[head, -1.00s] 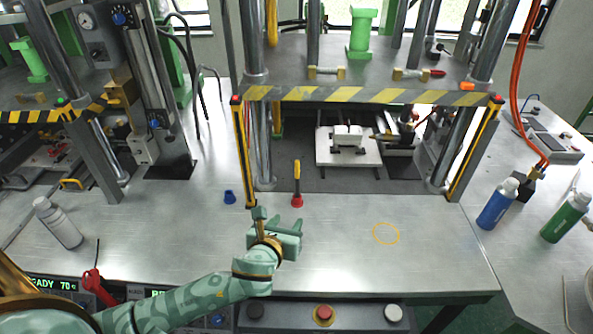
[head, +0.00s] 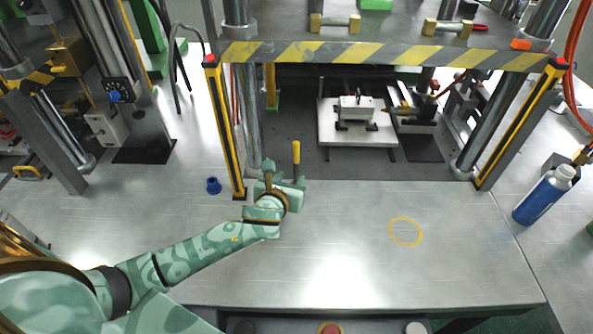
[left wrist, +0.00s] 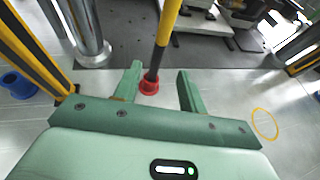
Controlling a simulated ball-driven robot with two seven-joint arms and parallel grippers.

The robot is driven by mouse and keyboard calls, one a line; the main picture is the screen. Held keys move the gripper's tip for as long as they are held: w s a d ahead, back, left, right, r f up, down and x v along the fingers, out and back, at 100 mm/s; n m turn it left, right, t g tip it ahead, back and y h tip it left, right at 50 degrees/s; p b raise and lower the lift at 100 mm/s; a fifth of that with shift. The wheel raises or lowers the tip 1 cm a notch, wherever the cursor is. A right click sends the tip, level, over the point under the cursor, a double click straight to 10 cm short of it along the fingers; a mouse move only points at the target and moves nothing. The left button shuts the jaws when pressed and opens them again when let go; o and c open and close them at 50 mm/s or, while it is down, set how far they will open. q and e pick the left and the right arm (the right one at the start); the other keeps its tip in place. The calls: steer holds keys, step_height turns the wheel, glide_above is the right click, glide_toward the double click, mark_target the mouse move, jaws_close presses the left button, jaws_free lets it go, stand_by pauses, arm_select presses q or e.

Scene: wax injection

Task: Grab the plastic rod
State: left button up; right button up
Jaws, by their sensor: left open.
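The plastic rod (head: 296,153) stands upright near the front of the press opening. It has a yellow upper part, a dark lower part and a red base. In the head view its lower part is hidden behind my left gripper (head: 284,180). In the left wrist view the rod (left wrist: 164,40) and its red base (left wrist: 149,86) show between and just beyond the two fingers of my left gripper (left wrist: 158,85). The fingers are apart, and the rod is nearer the left finger. My right gripper is not in view.
Black-and-yellow posts (head: 225,130) flank the press opening, one close left of my gripper. A blue cup (head: 213,186) stands left of that post. A white plate with a fixture (head: 335,134) lies inside the press. The tabletop around the yellow circle (head: 405,231) is clear.

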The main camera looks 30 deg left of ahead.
mark_target(295, 168)
arm_select(q)
steer(key=b+x, duration=0.1)
steer(key=x, duration=0.4)
steer(key=b+x, duration=0.2)
steer(key=x, duration=0.3)
steer(key=shift+w+a+r, duration=0.15)
steer(key=shift+r, duration=0.1)
jaws_close()
